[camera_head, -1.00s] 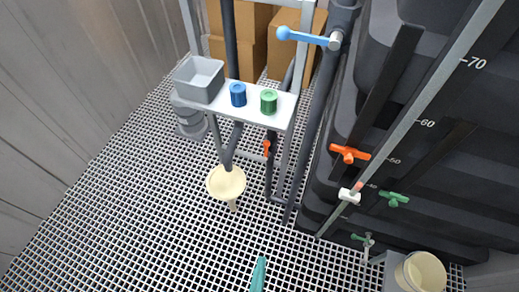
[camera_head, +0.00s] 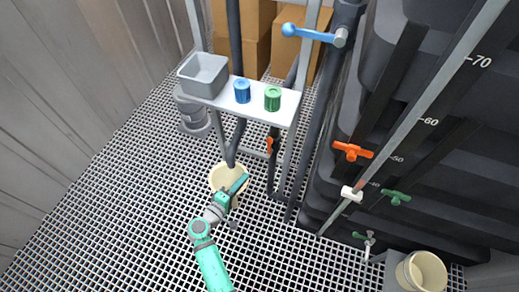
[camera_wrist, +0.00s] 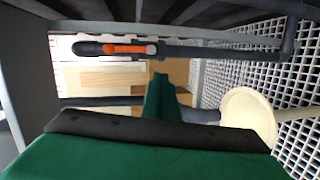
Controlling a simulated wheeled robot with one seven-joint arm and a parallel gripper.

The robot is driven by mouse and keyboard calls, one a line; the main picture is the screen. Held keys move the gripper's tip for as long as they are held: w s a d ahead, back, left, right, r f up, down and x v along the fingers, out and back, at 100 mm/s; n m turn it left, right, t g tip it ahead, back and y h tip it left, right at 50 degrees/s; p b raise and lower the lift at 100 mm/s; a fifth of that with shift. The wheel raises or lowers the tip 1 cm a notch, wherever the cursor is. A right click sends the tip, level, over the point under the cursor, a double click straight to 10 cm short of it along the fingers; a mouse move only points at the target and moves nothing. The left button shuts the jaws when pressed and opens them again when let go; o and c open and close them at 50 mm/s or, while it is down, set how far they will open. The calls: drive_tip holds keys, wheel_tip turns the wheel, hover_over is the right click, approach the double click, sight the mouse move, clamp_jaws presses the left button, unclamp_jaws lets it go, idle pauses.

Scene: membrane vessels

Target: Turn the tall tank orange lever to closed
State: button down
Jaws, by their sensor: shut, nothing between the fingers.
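An orange lever (camera_head: 353,151) sits on the black tank (camera_head: 460,150) at the right of the head view, lying nearly crosswise and sloping slightly down to the right. A second, smaller orange lever (camera_head: 270,145) is on a thin dark pipe below the shelf. The wrist view shows an orange lever (camera_wrist: 125,48) along a dark pipe ahead of the fingers; it looks like the smaller one. My gripper (camera_head: 243,180) is shut and empty, over the cream funnel, left of and apart from both levers. Its green fingers (camera_wrist: 160,80) also show in the wrist view.
The cream funnel (camera_head: 218,172) is partly hidden by my gripper. A shelf (camera_head: 255,104) carries a grey bin (camera_head: 203,76) and blue and green caps. A blue lever (camera_head: 308,33), a green lever (camera_head: 396,197) and a cream bucket (camera_head: 425,271) are near the tank. Grating floor is open at left.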

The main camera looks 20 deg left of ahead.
sight(269, 148)
drive_tip(key=w+a+r+t+h, duration=0.1)
drive_tip(key=w+a+r+t, duration=0.1)
drive_tip(key=w+a+r, duration=0.3)
drive_tip(key=w+d, duration=0.7)
drive_tip(key=d, duration=0.1)
drive_tip(key=shift+r, duration=0.45)
drive_tip(key=shift+w+d, duration=0.15)
